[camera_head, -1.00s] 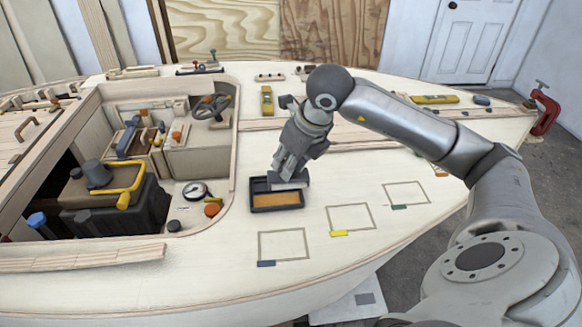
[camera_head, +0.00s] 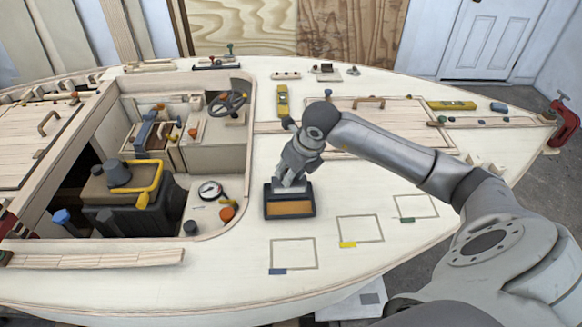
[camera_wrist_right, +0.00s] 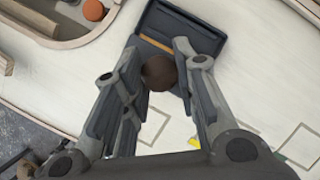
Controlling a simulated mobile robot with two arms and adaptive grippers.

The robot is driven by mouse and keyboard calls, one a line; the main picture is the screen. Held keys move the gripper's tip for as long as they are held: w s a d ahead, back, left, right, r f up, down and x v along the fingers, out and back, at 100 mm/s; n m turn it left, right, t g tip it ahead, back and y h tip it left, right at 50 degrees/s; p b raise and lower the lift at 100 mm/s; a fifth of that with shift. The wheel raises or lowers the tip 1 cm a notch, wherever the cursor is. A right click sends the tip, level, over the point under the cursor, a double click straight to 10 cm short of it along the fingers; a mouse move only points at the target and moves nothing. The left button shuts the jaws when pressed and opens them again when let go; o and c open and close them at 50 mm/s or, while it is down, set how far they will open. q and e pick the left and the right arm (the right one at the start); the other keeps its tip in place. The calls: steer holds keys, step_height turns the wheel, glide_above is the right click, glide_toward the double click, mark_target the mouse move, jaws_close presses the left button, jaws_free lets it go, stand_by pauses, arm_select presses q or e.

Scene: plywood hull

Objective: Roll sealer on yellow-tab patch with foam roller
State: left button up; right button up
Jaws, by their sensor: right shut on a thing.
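The yellow-tab patch (camera_head: 376,239), a thin grey square outline with a yellow tab (camera_head: 348,245) at its near left corner, lies on the pale deck. The dark tray (camera_head: 267,203) with an amber floor stands left of and behind it; it also shows in the right wrist view (camera_wrist_right: 205,38). My right gripper (camera_head: 291,182) is over the tray's back part. In the right wrist view its fingers (camera_wrist_right: 165,85) are around a dark brown round end (camera_wrist_right: 158,73), apparently the foam roller's handle. The roller head cannot be made out. My left gripper is out of view.
A blue-tab outline (camera_head: 294,253) and a green-tab outline (camera_head: 415,207) lie on either side of the yellow-tab one. The open cockpit, with a round gauge (camera_head: 210,190), lies left of the tray. The deck between tray and outlines is clear.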

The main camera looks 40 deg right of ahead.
mark_target(293, 189)
step_height(293, 189, down, 6)
steer(key=b, duration=0.4)
steer(key=shift+f, duration=0.25)
steer(key=shift+f+b, duration=0.35)
steer(key=shift+b, duration=0.15)
steer(key=shift+f+b, duration=0.4)
steer(key=shift+f, duration=0.05)
steer(key=shift+s, duration=0.1)
stand_by(1.8)
steer(key=shift+r+p, duration=2.1)
steer(key=shift+r, duration=1.95)
